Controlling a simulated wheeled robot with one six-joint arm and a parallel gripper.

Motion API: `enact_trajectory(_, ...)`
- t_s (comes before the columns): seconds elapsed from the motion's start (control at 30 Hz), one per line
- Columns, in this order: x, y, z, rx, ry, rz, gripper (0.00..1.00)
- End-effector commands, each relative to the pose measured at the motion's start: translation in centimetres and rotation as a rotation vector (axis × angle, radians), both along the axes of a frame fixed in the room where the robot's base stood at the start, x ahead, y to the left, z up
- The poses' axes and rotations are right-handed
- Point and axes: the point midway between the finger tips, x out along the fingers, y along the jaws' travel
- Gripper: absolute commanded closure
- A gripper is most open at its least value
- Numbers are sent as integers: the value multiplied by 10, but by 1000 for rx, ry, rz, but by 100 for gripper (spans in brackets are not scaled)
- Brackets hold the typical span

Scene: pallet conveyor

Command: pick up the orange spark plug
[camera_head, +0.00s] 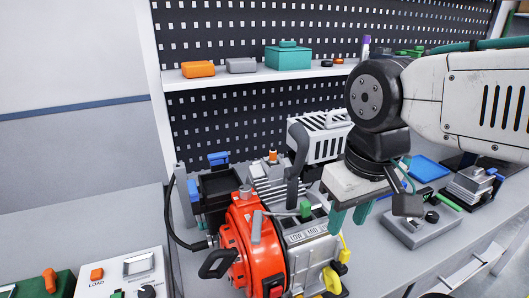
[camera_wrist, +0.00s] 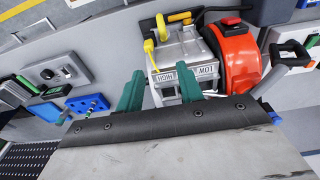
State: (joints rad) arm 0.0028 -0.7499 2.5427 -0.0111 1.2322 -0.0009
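A small orange piece (camera_head: 273,155) that looks like the spark plug stands upright on top of a grey finned block (camera_head: 270,180), behind the red-orange engine-like machine (camera_head: 245,235). It is too small to be certain, and I cannot make it out in the wrist view. My gripper (camera_head: 350,217) has two teal fingers pointing down, to the right of the machine and well apart from the orange piece. In the wrist view my gripper (camera_wrist: 161,76) is open, with a clear gap and nothing held between the fingers.
A silver-vented box (camera_head: 322,135) and a black bin (camera_head: 218,190) stand near the finned block. A shelf behind holds an orange block (camera_head: 198,69) and a teal box (camera_head: 288,57). An orange-topped part (camera_head: 49,280) sits at lower left. A blue tray (camera_head: 425,168) lies right.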

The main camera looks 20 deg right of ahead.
Motion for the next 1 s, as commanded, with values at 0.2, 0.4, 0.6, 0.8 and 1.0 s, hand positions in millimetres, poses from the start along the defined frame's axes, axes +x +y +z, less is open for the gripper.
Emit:
enact_trajectory(0.2, 69, -25, 72, -107, -22, 23, 63)
enact_trajectory(0.4, 143, -22, 115, -122, 16, 58, 63)
enact_trajectory(0.6, 195, 7, 121, -61, 73, 99, 63)
enact_trajectory(0.8, 209, 34, 107, 0, 117, 135, 63)
enact_trajectory(1.0, 210, 35, 85, 3, 120, 136, 63)
